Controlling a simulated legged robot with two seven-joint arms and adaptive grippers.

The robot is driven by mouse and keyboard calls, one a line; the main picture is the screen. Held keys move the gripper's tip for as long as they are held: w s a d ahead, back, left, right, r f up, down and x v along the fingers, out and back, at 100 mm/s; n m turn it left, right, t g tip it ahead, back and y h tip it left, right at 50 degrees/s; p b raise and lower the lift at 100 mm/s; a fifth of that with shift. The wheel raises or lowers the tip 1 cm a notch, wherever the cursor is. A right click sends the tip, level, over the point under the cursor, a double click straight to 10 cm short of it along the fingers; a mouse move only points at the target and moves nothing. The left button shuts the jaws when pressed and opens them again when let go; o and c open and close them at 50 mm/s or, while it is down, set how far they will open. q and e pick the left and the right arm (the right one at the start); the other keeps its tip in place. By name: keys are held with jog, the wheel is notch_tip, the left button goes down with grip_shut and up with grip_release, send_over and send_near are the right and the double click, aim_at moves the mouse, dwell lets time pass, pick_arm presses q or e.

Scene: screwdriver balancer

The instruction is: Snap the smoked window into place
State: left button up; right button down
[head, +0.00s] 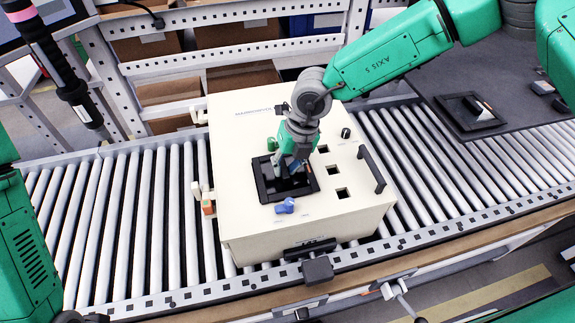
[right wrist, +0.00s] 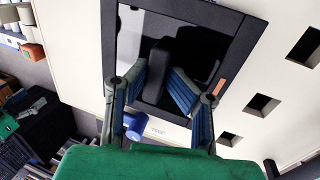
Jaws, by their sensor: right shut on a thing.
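The smoked window (head: 268,189) is a dark, black-framed square on the top of the cream housing (head: 236,205), left of a row of square holes. In the right wrist view the window (right wrist: 236,32) shows a wide black frame, a glossy dark pane and a raised dark block (right wrist: 156,70) in the middle. My right gripper (head: 287,172) reaches down onto it. Its two blue-padded fingers (right wrist: 160,88) are on either side of the block, shut on the window. I cannot tell whether the frame sits flush. My left gripper is not in view; only green left arm parts show.
A blue knob (head: 285,206) sits just in front of the window, and a green knob (head: 271,143) behind it. A black handle (head: 371,169) stands on the right. The housing rests on a roller conveyor (head: 120,220). Another black-framed piece (head: 455,110) lies on the dark mat (head: 425,85).

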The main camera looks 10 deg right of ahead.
jog(key=shift+s+f, duration=0.35)
jog(key=shift+f, duration=0.35)
dwell(0.5)
jog(key=shift+w+y, duration=0.1)
jog(key=shift+y, duration=0.7)
dwell(0.4)
jog(key=shift+d+f, duration=0.1)
jog(key=shift+f, duration=0.2)
dwell(1.0)
jog(key=c, duration=1)
grip_release()
jog(key=shift+o, duration=0.2)
jog(key=shift+w+a+f, duration=0.1)
jog(key=shift+w+a, duration=0.1)
jog(key=shift+r, duration=0.3)
jog(key=shift+d+r, duration=0.2)
jog(key=v, duration=0.7)
jog(key=shift+w+r, duration=0.1)
jog(key=shift+r, duration=0.05)
